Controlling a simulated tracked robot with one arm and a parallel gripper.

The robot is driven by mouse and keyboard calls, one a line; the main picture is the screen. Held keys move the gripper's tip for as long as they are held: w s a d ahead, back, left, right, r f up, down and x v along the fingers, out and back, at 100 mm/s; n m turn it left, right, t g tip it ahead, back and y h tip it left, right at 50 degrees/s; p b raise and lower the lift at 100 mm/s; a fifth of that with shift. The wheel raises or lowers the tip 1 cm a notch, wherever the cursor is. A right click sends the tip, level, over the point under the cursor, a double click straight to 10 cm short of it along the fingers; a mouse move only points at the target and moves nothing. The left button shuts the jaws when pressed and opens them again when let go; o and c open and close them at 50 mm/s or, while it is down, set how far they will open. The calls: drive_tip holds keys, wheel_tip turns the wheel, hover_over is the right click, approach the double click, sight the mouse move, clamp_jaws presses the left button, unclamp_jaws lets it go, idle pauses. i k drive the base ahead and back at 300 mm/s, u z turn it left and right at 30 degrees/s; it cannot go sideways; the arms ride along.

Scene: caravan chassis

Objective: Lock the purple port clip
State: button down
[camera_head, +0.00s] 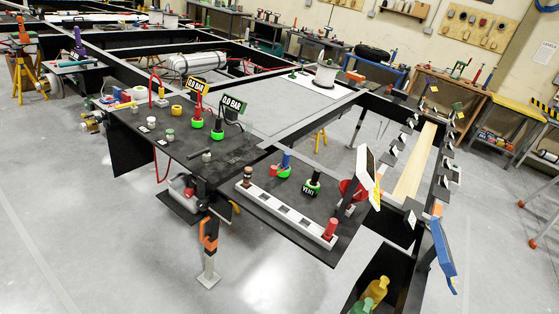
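A small upright purple item (78,41) stands on the black chassis frame at the upper left, far from the camera. It is too small to tell whether it is the purple port clip or whether it is locked. No other purple part shows clearly. My gripper is not in this view.
A black deck (180,148) carries two "0.0 BAR" gauges (233,104) and green-ringed valves. A lower plate holds a white socket rail (288,212) and a "VENT" valve (312,184). A blue panel (443,248) rises at right. Grey floor (75,215) is clear at left.

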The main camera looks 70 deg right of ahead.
sight(273, 172)
drive_tip(key=z, duration=0.5)
drive_tip(key=i, duration=1)
drive_tip(key=z, duration=1)
drive_tip(key=i, duration=0.45)
drive_tip(key=z, duration=0.35)
drive_tip(key=k, duration=0.9)
drive_tip(key=z, duration=0.15)
drive_tip(key=i, duration=0.9)
drive_tip(key=u, duration=0.1)
